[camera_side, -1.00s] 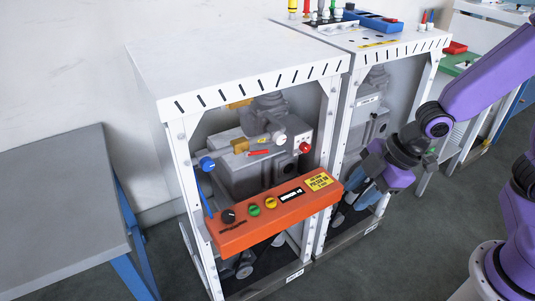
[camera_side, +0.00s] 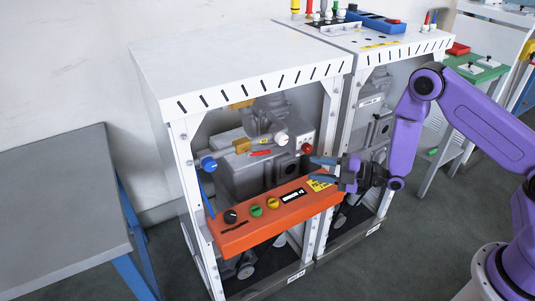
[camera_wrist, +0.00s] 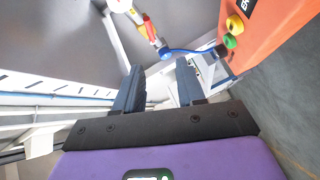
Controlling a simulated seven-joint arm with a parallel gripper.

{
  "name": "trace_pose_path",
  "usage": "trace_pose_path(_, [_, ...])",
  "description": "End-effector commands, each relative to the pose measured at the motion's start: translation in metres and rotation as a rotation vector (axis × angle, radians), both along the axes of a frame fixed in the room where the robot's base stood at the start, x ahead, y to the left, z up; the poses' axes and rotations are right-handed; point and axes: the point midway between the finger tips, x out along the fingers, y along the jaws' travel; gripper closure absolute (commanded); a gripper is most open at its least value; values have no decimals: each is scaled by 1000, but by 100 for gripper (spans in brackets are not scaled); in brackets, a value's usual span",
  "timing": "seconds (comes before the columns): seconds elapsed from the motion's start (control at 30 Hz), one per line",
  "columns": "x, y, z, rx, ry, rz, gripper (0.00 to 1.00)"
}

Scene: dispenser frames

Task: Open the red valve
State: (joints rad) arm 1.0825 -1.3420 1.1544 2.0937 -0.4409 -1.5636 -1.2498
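A round red valve knob (camera_side: 306,148) sits at the right end of the grey machine inside the white frame, in the side view. I cannot make it out in the wrist view. My gripper (camera_side: 322,169) points left at the frame's right post, above the orange panel's yellow-labelled end. Its upper fingertip appears just below and right of the red knob, apart from it. In the wrist view my gripper (camera_wrist: 158,85) has its two dark fingers spread with nothing between them. A flat red bar (camera_side: 260,153) lies left of the knob; it also shows in the wrist view (camera_wrist: 150,30).
The orange panel (camera_side: 240,236) with coloured buttons crosses the frame's front below the knob. A white knob (camera_side: 282,139) is close left of the red one, and a blue knob (camera_side: 208,163) is at far left. The white post (camera_side: 328,125) stands close by my gripper.

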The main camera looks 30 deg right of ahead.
Motion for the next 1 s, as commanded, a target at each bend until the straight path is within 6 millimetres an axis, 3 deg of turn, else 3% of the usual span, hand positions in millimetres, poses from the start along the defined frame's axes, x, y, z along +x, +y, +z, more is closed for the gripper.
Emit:
trace_pose_path(0.13, [-2,-17,-5,21,-82,-24,61])
trace_pose_path(0.33, [2,-17,-5,28,-114,-29,61])
trace_pose_path(1.0, [94,57,-4,30,-113,-29,61])
